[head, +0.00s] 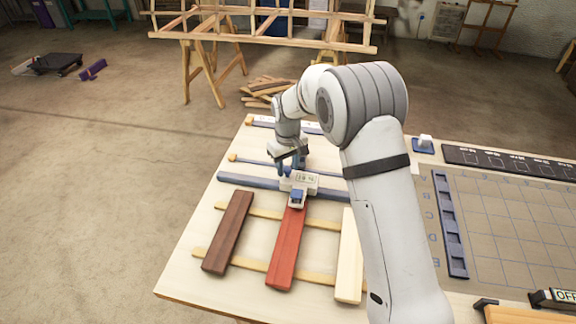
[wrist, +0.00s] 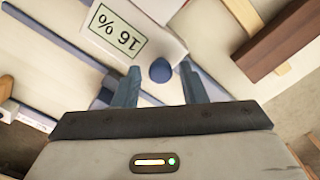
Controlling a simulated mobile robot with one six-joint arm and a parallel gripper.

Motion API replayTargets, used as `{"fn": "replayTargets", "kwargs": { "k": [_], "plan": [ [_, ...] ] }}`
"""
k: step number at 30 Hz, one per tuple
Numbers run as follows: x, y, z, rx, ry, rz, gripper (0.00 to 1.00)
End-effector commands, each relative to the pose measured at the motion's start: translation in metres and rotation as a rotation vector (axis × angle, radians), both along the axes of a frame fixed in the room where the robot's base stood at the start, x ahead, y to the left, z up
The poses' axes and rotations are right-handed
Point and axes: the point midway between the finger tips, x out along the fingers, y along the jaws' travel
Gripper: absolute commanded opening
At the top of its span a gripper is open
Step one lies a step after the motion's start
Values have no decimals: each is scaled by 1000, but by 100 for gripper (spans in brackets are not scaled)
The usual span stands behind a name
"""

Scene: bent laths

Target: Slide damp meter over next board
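The damp meter (head: 303,180) is a pale box with a blue part at its front, sitting on the blue rail (head: 238,180) at the far end of the red board (head: 287,248). In the wrist view, the meter (wrist: 165,22) shows an upside-down "16 %" and a round blue knob (wrist: 160,70). My gripper (wrist: 160,82) is open, one finger on each side of the knob, with gaps visible on both sides. In the head view my gripper (head: 284,168) is at the meter. The dark brown board (head: 228,232) lies left of the red one, the cream board (head: 347,255) right.
The boards lie across two light wooden strips (head: 262,213) on the pale table. A thin blue rod (head: 255,161) runs behind the rail. My arm hides part of the table right of the cream board. A gridded mat (head: 510,225) lies further right.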

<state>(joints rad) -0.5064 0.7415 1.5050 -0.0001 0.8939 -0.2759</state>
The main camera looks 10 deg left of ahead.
Motion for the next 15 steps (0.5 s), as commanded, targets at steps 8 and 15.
{"fn": "replayTargets", "kwargs": {
  "k": [8,15],
  "plan": [
    [0,0,0,-1,1,0,45],
    [1,0,22,2,-4,0,45]
  ]
}}
